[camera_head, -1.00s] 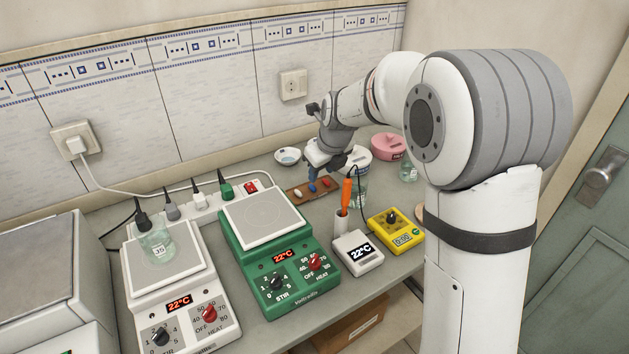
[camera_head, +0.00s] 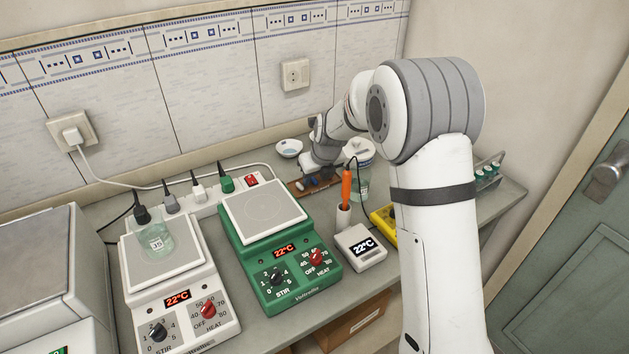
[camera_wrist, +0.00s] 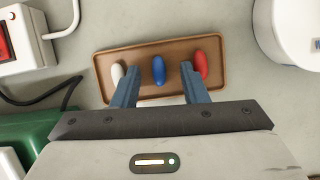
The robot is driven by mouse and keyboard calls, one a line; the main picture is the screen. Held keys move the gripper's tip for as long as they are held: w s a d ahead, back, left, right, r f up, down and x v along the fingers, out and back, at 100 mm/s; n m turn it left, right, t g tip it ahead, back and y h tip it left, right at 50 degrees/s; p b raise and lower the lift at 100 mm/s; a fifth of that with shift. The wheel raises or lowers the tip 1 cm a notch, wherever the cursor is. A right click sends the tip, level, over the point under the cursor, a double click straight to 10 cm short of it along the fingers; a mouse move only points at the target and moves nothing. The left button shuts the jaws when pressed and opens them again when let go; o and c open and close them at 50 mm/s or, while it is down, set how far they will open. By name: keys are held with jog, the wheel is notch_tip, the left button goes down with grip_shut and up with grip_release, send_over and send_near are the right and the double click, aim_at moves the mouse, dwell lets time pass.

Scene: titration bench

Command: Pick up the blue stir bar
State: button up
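The blue stir bar (camera_wrist: 158,70) lies in a shallow brown tray (camera_wrist: 108,58), between a white stir bar (camera_wrist: 117,73) and a red stir bar (camera_wrist: 200,65). In the wrist view, my gripper (camera_wrist: 158,84) is open. Its two blue-grey fingers show on either side of the blue bar, with the tips near the white bar on the left and the red bar on the right. Nothing is between the fingers except the blue bar below them; I cannot tell the exact height. In the head view the tray (camera_head: 294,187) is partly hidden by my arm.
A green hotplate stirrer (camera_head: 268,232) and a white one (camera_head: 163,261) with a beaker (camera_head: 152,240) stand to the left. A holder (camera_head: 343,217) with an orange-handled tool (camera_head: 346,187) stands in front. A power strip (camera_wrist: 28,38) and a white tub (camera_wrist: 290,35) flank the tray.

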aim_at(316, 181)
jog(key=shift+c, duration=0.6)
grip_shut()
jog(key=shift+r, duration=0.1)
notch_tip(316, 181, up, 10)
dwell(0.4)
